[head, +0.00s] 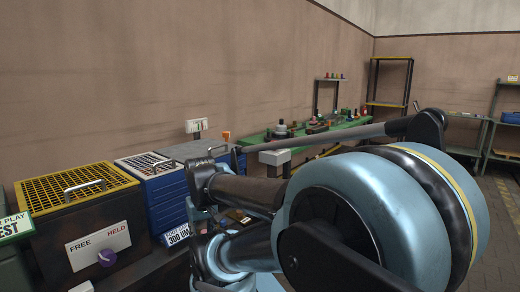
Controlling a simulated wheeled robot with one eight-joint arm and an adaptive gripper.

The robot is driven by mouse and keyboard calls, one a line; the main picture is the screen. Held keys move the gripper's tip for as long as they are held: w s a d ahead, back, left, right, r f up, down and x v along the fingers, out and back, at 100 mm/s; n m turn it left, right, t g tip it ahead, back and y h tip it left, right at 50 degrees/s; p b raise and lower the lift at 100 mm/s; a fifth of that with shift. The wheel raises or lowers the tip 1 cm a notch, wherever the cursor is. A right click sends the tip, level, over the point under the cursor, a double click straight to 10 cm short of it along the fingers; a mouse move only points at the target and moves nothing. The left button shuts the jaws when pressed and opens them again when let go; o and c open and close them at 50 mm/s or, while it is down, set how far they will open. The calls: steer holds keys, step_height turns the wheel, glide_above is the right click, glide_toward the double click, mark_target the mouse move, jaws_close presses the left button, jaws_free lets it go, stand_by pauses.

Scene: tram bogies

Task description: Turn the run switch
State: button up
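No part is clearly labelled as a run switch. A purple knob (107,258) sits on the front of a dark box at the lower left. Behind the knob is a white plate (98,245) lettered FREE on the left and HELD on the right. The knob's pointer direction is too small to tell. My arm fills the centre and right, with its dark and light-blue links reaching left. I cannot make out my gripper's fingers; the arm's own links may hide them.
The dark box has a yellow grid lid (75,186) with a metal handle. A blue box (158,192) stands beside it. A green bench (300,139) with small parts runs along the wall. Shelves (389,85) stand at the back. Open floor shows at the far right.

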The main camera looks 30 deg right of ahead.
steer(key=shift+o, duration=0.3)
steer(key=o, duration=0.4)
steer(key=shift+s+d+r, duration=0.1)
steer(key=shift+s+r, duration=0.05)
steer(key=shift+o, duration=0.8)
steer(key=w+d+r+m+t+h, duration=0.1)
steer(key=w+d+r+m+h, duration=0.2)
steer(key=w+d+r, duration=0.3)
steer(key=w+d+r+m+t+h, duration=0.1)
steer(key=w+d+r+m+h, duration=0.2)
steer(key=w+d+r, duration=0.3)
steer(key=w+d+m, duration=0.1)
steer(key=w+d, duration=0.4)
steer(key=w, duration=0.1)
steer(key=shift+w+d+r+m+t, duration=0.25)
steer(key=shift+d+r+m+t, duration=0.05)
steer(key=shift+d+r, duration=0.1)
steer(key=w+d+r+m+t+h, duration=0.1)
steer(key=w+d+r+m+h, duration=0.25)
steer(key=w+d, duration=0.55)
steer(key=w+d+r+m+h, duration=0.25)
steer(key=w+d+r, duration=0.3)
steer(key=d, duration=0.45)
steer(key=shift+n, duration=0.4)
steer(key=x, duration=1.2)
steer(key=w+x, duration=0.1)
steer(key=x, duration=0.5)
steer(key=shift+w, duration=0.1)
